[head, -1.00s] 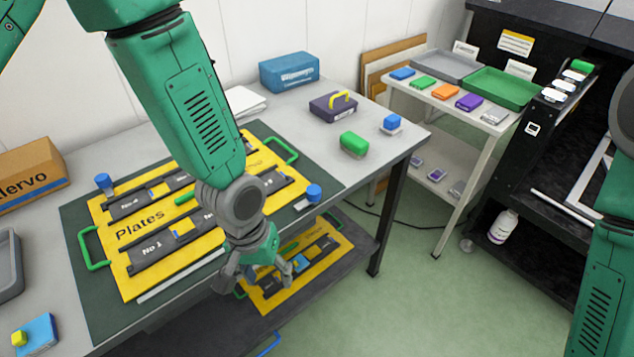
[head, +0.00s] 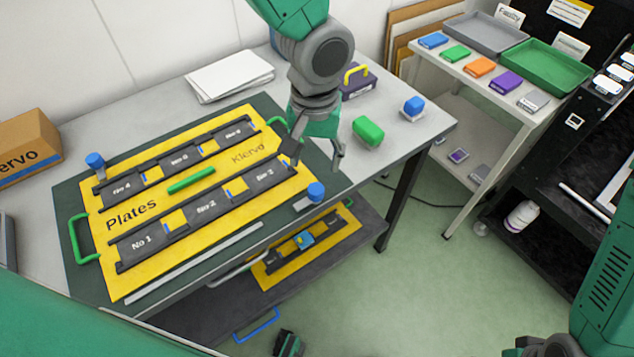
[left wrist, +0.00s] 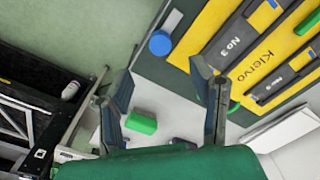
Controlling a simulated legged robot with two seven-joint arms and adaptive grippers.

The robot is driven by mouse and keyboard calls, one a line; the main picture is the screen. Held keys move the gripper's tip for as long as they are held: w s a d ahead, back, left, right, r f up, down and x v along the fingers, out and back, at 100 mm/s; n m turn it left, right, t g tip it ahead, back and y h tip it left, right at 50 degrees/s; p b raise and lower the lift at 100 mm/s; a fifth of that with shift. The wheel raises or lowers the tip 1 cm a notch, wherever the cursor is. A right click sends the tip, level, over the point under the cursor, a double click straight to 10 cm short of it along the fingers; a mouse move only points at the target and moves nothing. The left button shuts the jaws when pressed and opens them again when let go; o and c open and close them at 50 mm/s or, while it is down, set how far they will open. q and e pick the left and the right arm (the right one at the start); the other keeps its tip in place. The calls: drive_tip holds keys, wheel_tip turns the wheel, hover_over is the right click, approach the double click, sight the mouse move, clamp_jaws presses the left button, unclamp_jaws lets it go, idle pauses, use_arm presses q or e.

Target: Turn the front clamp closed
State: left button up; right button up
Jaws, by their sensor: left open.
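The front clamp (head: 316,191) has a round blue knob and a short pale bar. It stands on the dark green mat by the front right corner of the yellow plate frame (head: 205,232). The bar points to the lower left from the knob. In the left wrist view the knob (left wrist: 160,43) shows above and beyond the fingers. My left gripper (head: 314,158) is open and empty, with its fingers pointing down, just behind and above the clamp. Both fingers show spread apart in the left wrist view (left wrist: 165,92). My right gripper is out of view; only part of its arm shows.
A second blue-knobbed clamp (head: 95,161) stands at the back left. Green handles (head: 82,240) rise from the frame. White sheets (head: 228,75) lie behind. Another yellow frame (head: 325,235) lies on the lower shelf.

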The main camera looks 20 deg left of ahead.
sight(316, 188)
use_arm(q)
drive_tip(key=f, duration=1)
drive_tip(key=shift+w+f, duration=0.15)
drive_tip(key=shift+w, duration=0.15)
drive_tip(key=shift+c, duration=0.5)
drive_tip(key=c, duration=1)
